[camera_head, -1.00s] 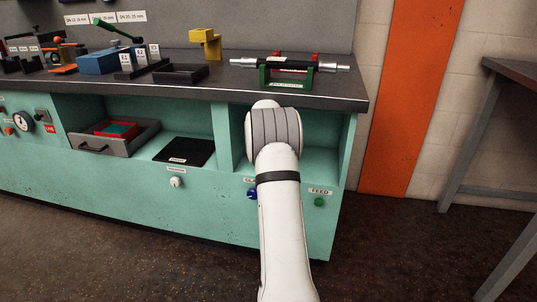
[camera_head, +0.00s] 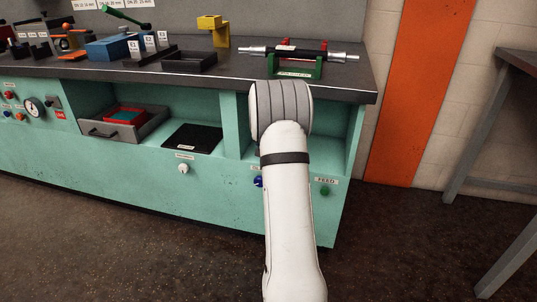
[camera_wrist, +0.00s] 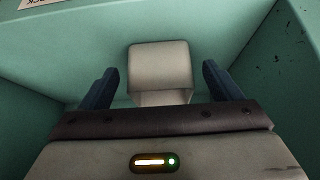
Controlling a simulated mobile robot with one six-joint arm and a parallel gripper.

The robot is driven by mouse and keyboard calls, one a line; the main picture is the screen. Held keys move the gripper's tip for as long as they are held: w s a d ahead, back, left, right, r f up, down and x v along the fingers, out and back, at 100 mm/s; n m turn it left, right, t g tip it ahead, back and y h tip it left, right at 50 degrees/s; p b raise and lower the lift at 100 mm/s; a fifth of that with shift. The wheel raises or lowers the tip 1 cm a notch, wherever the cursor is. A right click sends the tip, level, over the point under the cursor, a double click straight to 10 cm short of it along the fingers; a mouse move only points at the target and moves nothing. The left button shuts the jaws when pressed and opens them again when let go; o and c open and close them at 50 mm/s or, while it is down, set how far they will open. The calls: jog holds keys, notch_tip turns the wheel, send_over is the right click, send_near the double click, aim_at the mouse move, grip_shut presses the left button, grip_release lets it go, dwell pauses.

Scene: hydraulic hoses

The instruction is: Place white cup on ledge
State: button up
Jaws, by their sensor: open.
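In the wrist view, a pale, white-grey block-shaped object (camera_wrist: 160,68) with rounded corners stands inside a green compartment. It may be the white cup; I cannot tell for certain. My gripper (camera_wrist: 165,85) is open, its two dark blue fingers to the left and right of this object, with a gap on each side. In the head view, my white arm reaches toward the right-hand compartment of the green bench (camera_head: 225,200) and hides my gripper and the object. I cannot tell which surface is the ledge.
The compartment walls (camera_wrist: 285,60) stand close on both sides. The dark bench top (camera_head: 225,75) is above, with a hose in a green holder (camera_head: 290,67) and a yellow block (camera_head: 212,30). A grey drawer (camera_head: 125,130) and a black plate (camera_head: 192,138) are to the left.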

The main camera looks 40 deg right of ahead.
jog(key=s+a+r+n+g+y, duration=0.15)
jog(key=s+a+r, duration=0.25)
jog(key=s+a, duration=0.7)
jog(key=s+a+r+n+y, duration=0.1)
jog(key=s+a+r+n, duration=0.2)
jog(key=s+a, duration=0.8)
jog(key=s+a+n+g+y, duration=0.1)
jog(key=s+a+n, duration=0.4)
jog(key=s+a, duration=0.7)
jog(key=a+y, duration=0.1)
jog(key=a, duration=0.3)
jog(key=shift+s+a+r, duration=0.2)
jog(key=shift+s+r, duration=0.05)
jog(key=shift+s, duration=0.15)
jog(key=shift+g+y, duration=0.25)
jog(key=shift+c, duration=0.4)
